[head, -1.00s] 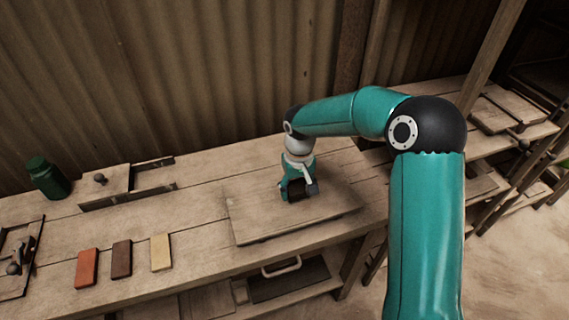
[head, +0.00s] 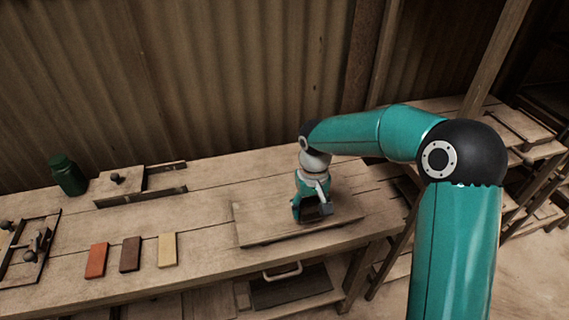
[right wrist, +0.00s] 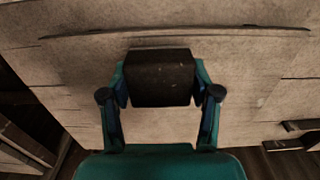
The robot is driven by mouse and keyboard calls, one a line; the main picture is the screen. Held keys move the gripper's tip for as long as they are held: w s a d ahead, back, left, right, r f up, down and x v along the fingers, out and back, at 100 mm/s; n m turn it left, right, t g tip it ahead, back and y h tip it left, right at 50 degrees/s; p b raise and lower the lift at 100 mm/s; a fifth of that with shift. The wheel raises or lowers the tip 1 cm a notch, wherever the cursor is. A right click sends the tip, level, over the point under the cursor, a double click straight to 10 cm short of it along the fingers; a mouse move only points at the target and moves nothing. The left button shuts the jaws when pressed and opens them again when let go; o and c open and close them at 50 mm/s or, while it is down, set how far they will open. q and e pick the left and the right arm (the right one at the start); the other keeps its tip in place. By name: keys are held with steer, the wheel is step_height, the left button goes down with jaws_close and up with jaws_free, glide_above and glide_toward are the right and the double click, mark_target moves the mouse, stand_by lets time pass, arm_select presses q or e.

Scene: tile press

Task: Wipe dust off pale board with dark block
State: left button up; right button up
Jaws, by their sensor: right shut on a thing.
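The pale board (head: 262,222) lies flat on the workbench, right of the middle in the head view. It also spreads across the right wrist view (right wrist: 240,75). My right gripper (head: 312,208) is over the board, pointing down, shut on the dark block (right wrist: 158,78). The block sits between both fingers, at or just above the board's surface; contact is not clear. In the head view the dark block (head: 318,211) is partly hidden by the fingers. Dust on the board cannot be told clearly from its mottled grain. My left gripper is not in view.
Orange (head: 97,260), brown (head: 130,254) and yellow (head: 167,249) tiles lie left of the board on the workbench (head: 205,255). A green jar (head: 68,175) and a wooden slide fixture (head: 125,181) stand behind them. A corrugated wall (head: 200,80) closes the back.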

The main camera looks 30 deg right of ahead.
step_height(320, 180, up, 2)
steer(key=shift+s+r+p, duration=0.1)
steer(key=shift+p, duration=0.45)
steer(key=shift+r+p, duration=0.95)
steer(key=shift+r, duration=0.45)
